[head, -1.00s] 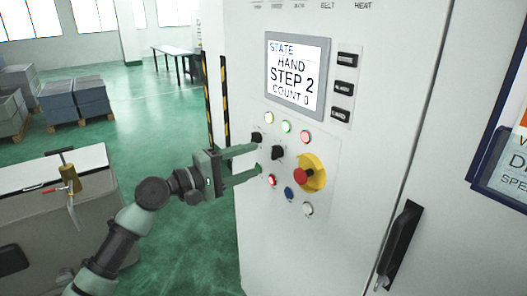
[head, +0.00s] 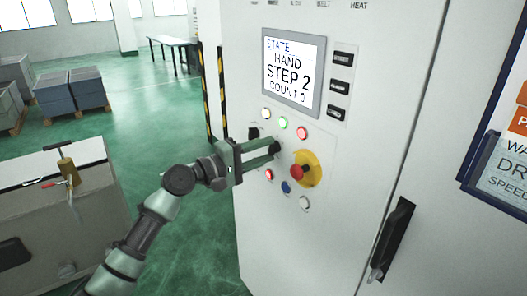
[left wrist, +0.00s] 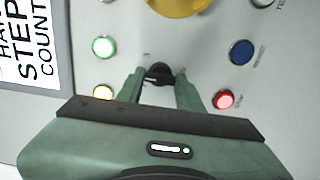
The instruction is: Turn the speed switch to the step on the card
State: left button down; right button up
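A black rotary knob (head: 275,147), which may be the speed switch, sits on the panel of a pale cabinet. My left gripper (head: 274,150) has its two green fingers on either side of this knob and appears closed onto it. In the left wrist view the knob (left wrist: 158,73) lies between the fingertips, its pointer hard to read. The screen (head: 291,71) above reads STATE, HAND, STEP 2, COUNT 0. A card (head: 507,165) at the far right is cut off by the frame; "SPEED" shows, but its step cannot be read. My right gripper is not in view.
A red emergency button on a yellow base (head: 308,169) stands close to the right. Lit buttons surround the knobs. A black door handle (head: 392,238) projects lower right. A grey bench (head: 60,225) stands left.

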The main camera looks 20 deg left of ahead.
pick_arm(q)
jog(key=shift+f+m+b, duration=0.25)
jog(key=shift+m+b, duration=0.55)
jog(key=shift+b, duration=0.35)
jog(key=m+b, duration=0.3)
jog(key=b, duration=0.1)
jog(key=m+b, duration=0.2)
jog(key=m, duration=0.1)
jog(key=shift+r+m+b, duration=0.15)
jog(key=shift+m+b, duration=0.55)
jog(key=shift+b, duration=0.1)
jog(key=c, duration=0.9)
grip_release()
